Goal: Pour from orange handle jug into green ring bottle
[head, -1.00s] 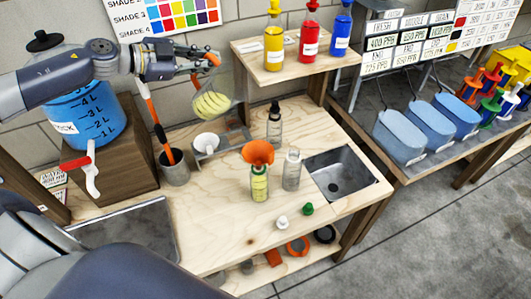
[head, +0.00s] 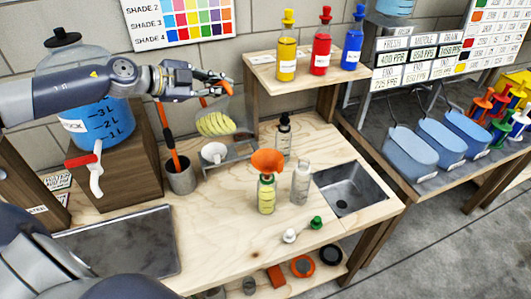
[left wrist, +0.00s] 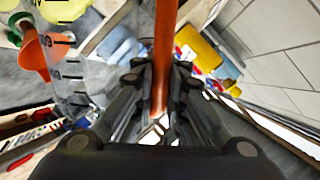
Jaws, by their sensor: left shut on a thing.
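My left gripper (head: 208,83) is shut on the orange handle of the clear jug (head: 232,107), which holds yellow liquid. The jug hangs above the bench, up and left of the orange funnel (head: 267,161), and looks tilted. In the left wrist view the orange handle (left wrist: 166,45) runs between the fingers, with the clear marked jug wall (left wrist: 85,75) at left. The funnel sits in the mouth of the green ring bottle (head: 266,197), which stands upright with yellow-green liquid inside. The funnel hides part of its neck. My right gripper is out of view.
A clear bottle (head: 300,184) stands close right of the funnel; a dark-capped bottle (head: 284,138) is behind. A white funnel (head: 214,152) sits on a small stand at left. White (head: 289,236) and green (head: 316,223) stoppers lie in front. A sink (head: 350,188) is at right.

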